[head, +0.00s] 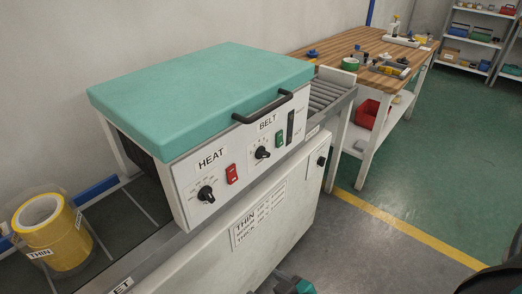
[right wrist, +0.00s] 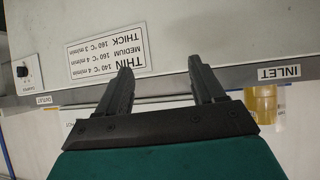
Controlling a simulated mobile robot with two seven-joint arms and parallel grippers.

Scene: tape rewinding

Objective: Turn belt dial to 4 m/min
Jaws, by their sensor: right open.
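The belt dial (head: 262,153) is a black knob under the BELT label on the white front panel of the teal-lidded machine (head: 200,90). Its pointer is too small to read. A green switch (head: 279,139) is to its right. My right gripper (right wrist: 160,64) is open and empty in the right wrist view, facing the cabinet front near the thickness label (right wrist: 107,47). The dial is not in that view. In the head view only a dark and teal part of my right arm shows at the bottom edge. My left gripper is not in view.
The heat dial (head: 206,193) and a red switch (head: 231,173) are left of the belt dial. A black handle (head: 263,107) sticks out above. Another knob (head: 321,161) is on the lower cabinet. A yellow roll (head: 65,240) marked THIN stands at left. The floor at right is clear.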

